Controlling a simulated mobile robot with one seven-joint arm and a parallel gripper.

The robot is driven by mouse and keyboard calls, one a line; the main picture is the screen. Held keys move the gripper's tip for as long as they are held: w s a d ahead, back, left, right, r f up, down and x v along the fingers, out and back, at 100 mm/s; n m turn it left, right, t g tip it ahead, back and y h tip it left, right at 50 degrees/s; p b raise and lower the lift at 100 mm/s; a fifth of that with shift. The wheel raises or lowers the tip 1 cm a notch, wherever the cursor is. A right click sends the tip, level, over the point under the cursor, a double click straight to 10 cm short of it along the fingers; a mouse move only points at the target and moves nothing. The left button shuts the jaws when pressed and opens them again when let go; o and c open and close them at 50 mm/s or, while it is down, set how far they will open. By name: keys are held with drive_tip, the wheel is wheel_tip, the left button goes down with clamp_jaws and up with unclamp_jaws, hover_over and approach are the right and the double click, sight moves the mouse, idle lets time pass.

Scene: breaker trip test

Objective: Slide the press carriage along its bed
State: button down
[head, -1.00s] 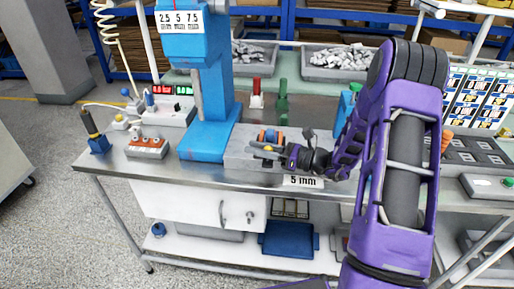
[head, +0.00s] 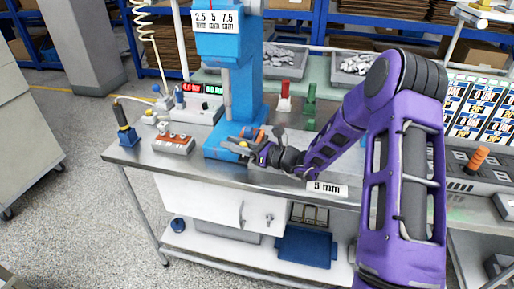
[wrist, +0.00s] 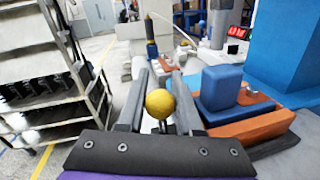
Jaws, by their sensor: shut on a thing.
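The press carriage (head: 257,134) is orange with a blue block on top. It sits at the foot of the blue press column (head: 247,80), overlapping the blue base in the head view. In the wrist view the carriage (wrist: 247,122) lies right of my fingers, with its blue block (wrist: 221,87) upright. A yellow ball knob (wrist: 159,103) stands between my fingers. My gripper (head: 251,149) is shut on this knob, at the front of the carriage. The grey bed (head: 297,141) extends right of the carriage, partly hidden by my arm.
A unit with orange-red knobs (head: 173,144) stands left of the press. A black-handled tool in a blue holder (head: 127,130) is at the table's left end. Red (head: 285,95) and green (head: 310,105) stands are behind. A "5 mm" label (head: 327,188) is at the front edge.

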drive_tip(key=s+x, duration=0.1)
drive_tip(key=x, duration=0.6)
drive_tip(key=shift+a+b, duration=0.4)
drive_tip(key=shift+a, duration=0.3)
drive_tip(key=c, duration=0.9)
unclamp_jaws()
drive_tip(key=shift+a, duration=0.1)
drive_tip(key=shift+c, duration=0.2)
drive_tip(key=shift+o, duration=0.4)
drive_tip(key=shift+a, duration=0.1)
drive_tip(key=shift+d, duration=0.2)
